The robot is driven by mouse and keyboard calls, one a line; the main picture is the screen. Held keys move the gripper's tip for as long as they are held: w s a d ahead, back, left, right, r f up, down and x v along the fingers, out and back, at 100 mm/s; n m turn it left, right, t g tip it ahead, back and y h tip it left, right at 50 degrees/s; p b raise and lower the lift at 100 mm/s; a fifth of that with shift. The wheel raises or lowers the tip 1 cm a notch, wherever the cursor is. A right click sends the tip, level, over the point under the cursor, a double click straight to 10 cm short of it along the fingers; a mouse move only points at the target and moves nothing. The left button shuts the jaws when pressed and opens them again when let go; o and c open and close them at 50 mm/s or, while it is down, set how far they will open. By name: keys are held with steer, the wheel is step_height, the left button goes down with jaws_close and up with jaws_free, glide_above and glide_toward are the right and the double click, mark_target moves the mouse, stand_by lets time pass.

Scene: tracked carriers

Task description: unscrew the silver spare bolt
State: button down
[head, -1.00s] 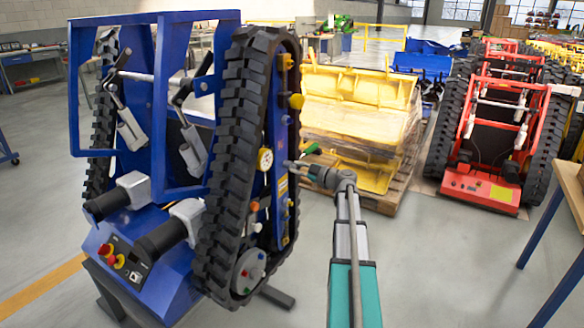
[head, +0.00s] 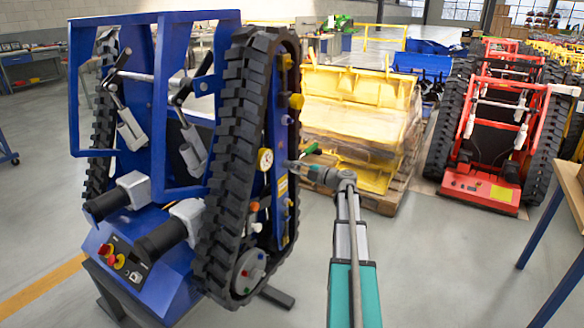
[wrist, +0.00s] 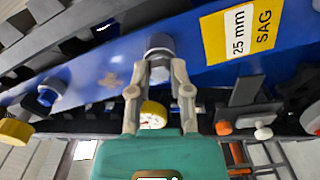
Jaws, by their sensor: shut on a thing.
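The silver spare bolt (wrist: 159,45) sticks out of the blue side plate (wrist: 110,62) of the tracked carrier in the wrist view. My gripper (wrist: 160,68) is shut on the bolt's head, one finger on each side. The bolt is too small to make out there. The fingertips hide the bolt's lower sides.
A yellow "25 mm SAG" label (wrist: 240,32) is right of the bolt. A round dial (wrist: 152,113) shows behind the fingers. A blue-capped fitting (wrist: 48,95) and a yellow knob (wrist: 14,132) are left. Yellow buckets (head: 360,100) stand on a pallet behind my arm.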

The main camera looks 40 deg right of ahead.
steer(key=shift+s+d, duration=0.1)
steer(key=shift+s, duration=0.2)
stand_by(0.7)
steer(key=c, duration=0.7)
jaws_free()
steer(key=shift+m, duration=0.3)
steer(key=shift+m, duration=4.6)
